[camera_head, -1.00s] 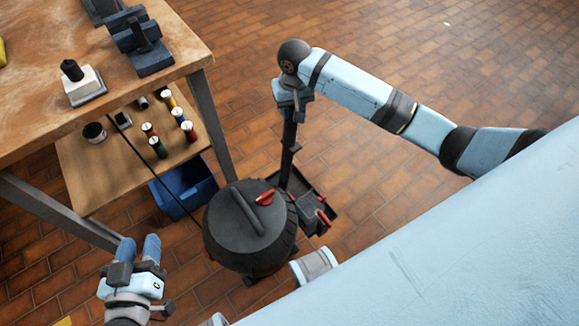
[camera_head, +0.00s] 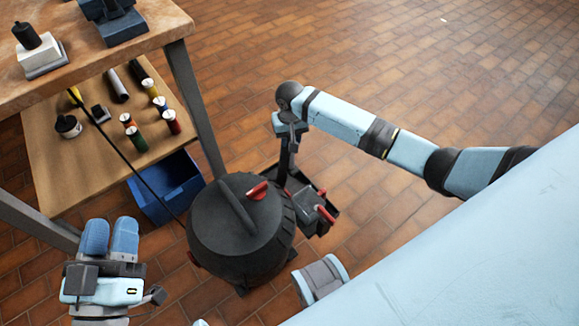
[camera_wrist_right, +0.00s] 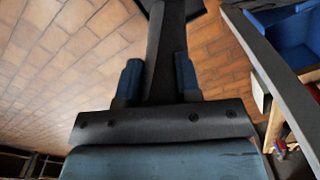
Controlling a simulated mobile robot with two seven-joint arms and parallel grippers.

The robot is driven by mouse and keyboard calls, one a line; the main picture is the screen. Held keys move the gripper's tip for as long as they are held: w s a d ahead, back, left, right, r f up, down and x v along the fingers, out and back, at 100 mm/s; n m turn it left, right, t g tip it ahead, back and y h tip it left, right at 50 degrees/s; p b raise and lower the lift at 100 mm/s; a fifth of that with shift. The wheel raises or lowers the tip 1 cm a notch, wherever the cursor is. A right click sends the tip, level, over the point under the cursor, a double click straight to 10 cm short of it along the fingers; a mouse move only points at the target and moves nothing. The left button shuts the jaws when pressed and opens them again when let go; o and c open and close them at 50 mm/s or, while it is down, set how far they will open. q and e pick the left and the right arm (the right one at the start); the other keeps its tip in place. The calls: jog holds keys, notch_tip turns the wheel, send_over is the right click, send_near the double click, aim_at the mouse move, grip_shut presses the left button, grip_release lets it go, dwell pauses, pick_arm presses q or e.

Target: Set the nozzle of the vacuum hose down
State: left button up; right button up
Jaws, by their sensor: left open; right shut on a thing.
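My right gripper (camera_head: 287,128) is shut on a dark upright tube, which I take to be the nozzle of the vacuum hose (camera_head: 284,163). In the right wrist view the nozzle's dark shaft (camera_wrist_right: 166,60) runs between the two blue fingers (camera_wrist_right: 158,80). Its lower end is hidden behind the vacuum in the head view, so I cannot tell whether it touches the floor. The black drum-shaped vacuum (camera_head: 240,235), with a red latch on its lid, stands on the floor just in front. My left gripper (camera_head: 110,236) is open and empty, left of the vacuum.
A wooden workbench (camera_head: 150,30) with a lower shelf (camera_head: 70,175) holding several spools stands at left. A blue bin (camera_head: 165,188) sits beside the vacuum. A dark tray with red-handled items (camera_head: 318,212) lies right of it. The tiled floor beyond is clear.

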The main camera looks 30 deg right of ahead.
aim_at(290, 160)
notch_tip(290, 160, down, 8)
jog(key=b, duration=0.2)
jog(key=shift+b, duration=0.4)
notch_tip(290, 160, down, 4)
jog(key=shift+f+b, duration=0.2)
jog(key=shift+b, duration=0.8)
pick_arm(q)
notch_tip(290, 160, down, 8)
jog(key=g, duration=0.3)
jog(key=shift+d+m, duration=0.4)
jog(key=shift+w+r, duration=0.1)
jog(key=shift+r, duration=0.1)
pick_arm(e)
jog(key=shift+f, duration=0.1)
jog(key=o, duration=1)
pick_arm(q)
jog(key=shift+f, duration=0.1)
pick_arm(e)
jog(key=shift+r, duration=0.45)
pick_arm(q)
notch_tip(290, 160, up, 8)
jog(key=t+p, duration=0.2)
jog(key=p, duration=0.3)
jog(key=shift+a+n+t, duration=0.35)
jog(key=shift+n+t, duration=0.05)
pick_arm(e)
notch_tip(290, 160, up, 11)
jog(key=shift+r, duration=0.2)
